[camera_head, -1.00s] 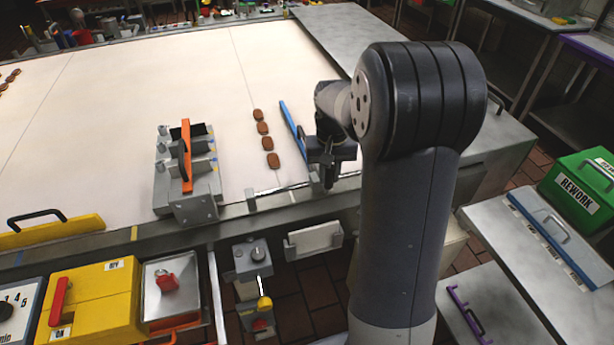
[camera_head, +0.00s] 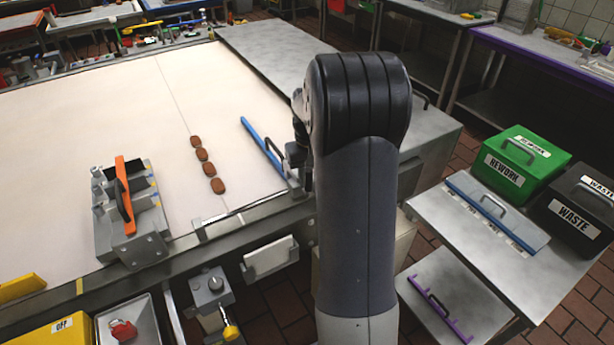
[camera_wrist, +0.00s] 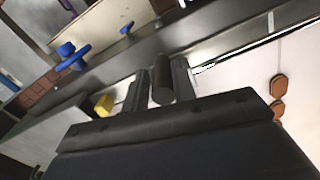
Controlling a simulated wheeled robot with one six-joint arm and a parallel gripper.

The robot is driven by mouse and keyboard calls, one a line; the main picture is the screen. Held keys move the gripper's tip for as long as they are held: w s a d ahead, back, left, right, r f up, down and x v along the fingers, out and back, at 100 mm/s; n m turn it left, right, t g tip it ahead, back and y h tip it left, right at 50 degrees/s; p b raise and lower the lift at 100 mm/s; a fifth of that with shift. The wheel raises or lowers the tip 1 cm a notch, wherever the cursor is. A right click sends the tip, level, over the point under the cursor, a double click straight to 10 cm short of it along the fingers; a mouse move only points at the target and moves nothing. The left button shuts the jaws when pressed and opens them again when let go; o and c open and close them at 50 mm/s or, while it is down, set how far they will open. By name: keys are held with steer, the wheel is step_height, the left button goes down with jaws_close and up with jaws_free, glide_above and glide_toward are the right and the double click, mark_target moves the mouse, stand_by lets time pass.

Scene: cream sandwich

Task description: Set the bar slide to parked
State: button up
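The bar slide is a long blue bar (camera_head: 262,147) lying slantwise over the right end of the white belt. Its near end meets a thin rail (camera_head: 238,212) along the belt's front edge, close to the rail's right end. My gripper (camera_wrist: 160,88) has a finger on each side of a dark upright cylinder (camera_wrist: 163,93), which looks like the slide's handle, and appears shut on it. I see no mark reading parked.
Several brown biscuits (camera_head: 207,165) lie on the belt left of the bar. A metal fixture with an orange lever (camera_head: 125,195) stands farther left.

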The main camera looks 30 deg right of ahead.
steer(key=o, duration=0.3)
steer(key=shift+d, duration=0.15)
steer(key=shift+o, duration=0.2)
step_height(320, 180, up, 11)
steer(key=shift+f+b, duration=0.1)
steer(key=shift+b, duration=0.4)
step_height(320, 180, down, 11)
steer(key=shift+r+p, duration=0.1)
steer(key=shift+p, duration=0.45)
steer(key=shift+a, duration=0.5)
steer(key=shift+a, duration=0.1)
